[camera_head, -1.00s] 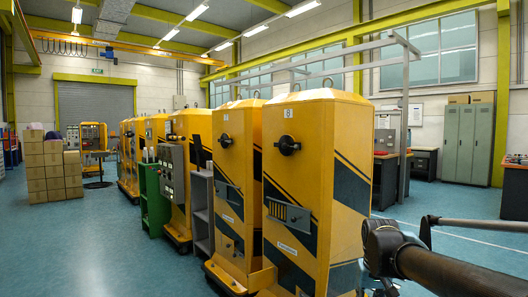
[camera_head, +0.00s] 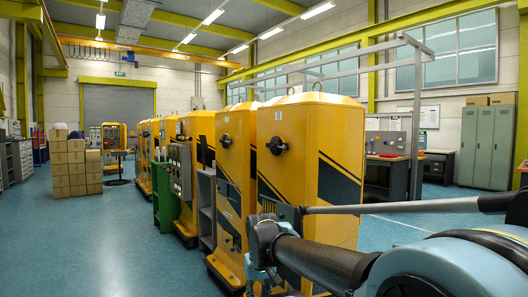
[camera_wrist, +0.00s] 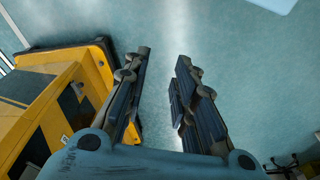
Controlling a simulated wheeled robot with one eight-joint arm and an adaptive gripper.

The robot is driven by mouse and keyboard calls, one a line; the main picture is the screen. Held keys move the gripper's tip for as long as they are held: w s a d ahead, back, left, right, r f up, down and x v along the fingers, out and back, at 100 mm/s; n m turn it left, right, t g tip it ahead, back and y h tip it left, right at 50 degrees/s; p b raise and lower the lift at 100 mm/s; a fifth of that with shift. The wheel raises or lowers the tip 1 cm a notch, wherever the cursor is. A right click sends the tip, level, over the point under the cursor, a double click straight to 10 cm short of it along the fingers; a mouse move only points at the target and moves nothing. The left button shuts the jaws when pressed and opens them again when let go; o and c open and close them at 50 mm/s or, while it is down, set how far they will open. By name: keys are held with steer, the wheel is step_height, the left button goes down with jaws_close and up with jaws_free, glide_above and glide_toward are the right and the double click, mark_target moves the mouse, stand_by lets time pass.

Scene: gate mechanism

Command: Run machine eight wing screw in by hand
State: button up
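Machine eight (camera_head: 320,150) is the nearest yellow cabinet in the head view, with an "8" label near its top. A black knob-like fitting (camera_head: 277,146) sticks out of its upper front; I cannot tell whether it is the wing screw. My arm crosses the lower part of this machine and hides much of its lower front. In the wrist view my gripper (camera_wrist: 165,56) is open and empty, its two dark fingers apart over blue floor. A yellow cabinet (camera_wrist: 75,95) with a dark base is left of the fingers in that view. No wing screw shows between the fingers.
More yellow machines (camera_head: 236,150) stand in a row to the left and behind. A grey shelf unit (camera_head: 206,210) and a green one (camera_head: 165,205) stand between machines. Stacked boxes (camera_head: 75,168) are at the far left. Blue floor (camera_head: 100,240) is clear at front left.

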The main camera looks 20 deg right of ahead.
steer(key=shift+a, duration=0.25)
steer(key=shift+r, duration=0.1)
steer(key=w+d+r+n+g+h, duration=0.1)
steer(key=w+d+r+h, duration=0.55)
steer(key=w+r, duration=0.65)
steer(key=m+g+h, duration=0.2)
steer(key=h, duration=1)
glide_toward(282, 147)
steer(key=shift+y, duration=0.25)
steer(key=d, duration=0.7)
steer(key=w+d, duration=0.1)
steer(key=d, duration=0.2)
steer(key=shift+d+r, duration=0.1)
steer(key=shift+d, duration=0.1)
